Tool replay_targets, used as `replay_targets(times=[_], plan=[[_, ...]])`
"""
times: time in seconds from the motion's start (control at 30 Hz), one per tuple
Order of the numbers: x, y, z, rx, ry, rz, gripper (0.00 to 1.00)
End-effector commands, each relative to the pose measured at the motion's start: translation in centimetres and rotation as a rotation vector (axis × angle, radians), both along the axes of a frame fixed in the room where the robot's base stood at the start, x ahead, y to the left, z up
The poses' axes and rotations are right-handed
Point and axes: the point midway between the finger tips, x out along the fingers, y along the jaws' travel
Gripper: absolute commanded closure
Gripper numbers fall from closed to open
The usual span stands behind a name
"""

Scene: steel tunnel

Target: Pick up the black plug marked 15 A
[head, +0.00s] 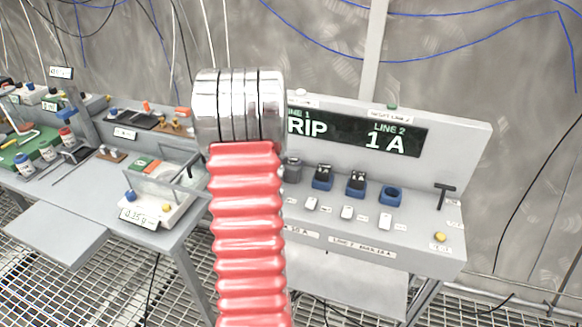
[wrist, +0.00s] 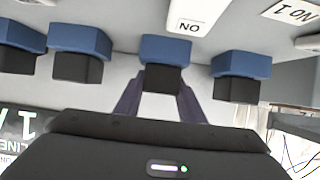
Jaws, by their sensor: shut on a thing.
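In the wrist view my gripper (wrist: 160,103) has a finger on either side of a black plug (wrist: 163,79) and is shut on it. The plug is against a blue socket (wrist: 180,49), with no clear gap between them. No rating can be read on this plug, so I cannot tell whether it is the 15 A one. Other black plugs (wrist: 236,89) sit in blue sockets beside it. In the head view two black plugs (head: 324,170) (head: 356,179) show in blue sockets. My gripper is hidden there behind my red arm.
The grey panel (head: 458,160) has a display (head: 350,133) reading "RIP" and "LINE 2 1 A". An empty blue socket (head: 391,196), white switches (head: 347,212) and a yellow button (head: 439,237) are on it. A cluttered bench (head: 85,185) stands at left. Neighbouring plugs are close to my fingers.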

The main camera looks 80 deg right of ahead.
Motion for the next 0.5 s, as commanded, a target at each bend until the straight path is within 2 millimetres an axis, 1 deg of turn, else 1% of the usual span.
replay_targets(times=[0.17,0.27,0.5], plan=[[0.0,-0.1,0.8,-0.002,0.000,0.000,0.90],[0.0,-0.1,1.9,-0.005,-0.001,-0.001,0.90],[0.0,-0.1,5.5,-0.006,-0.003,-0.001,0.90]])
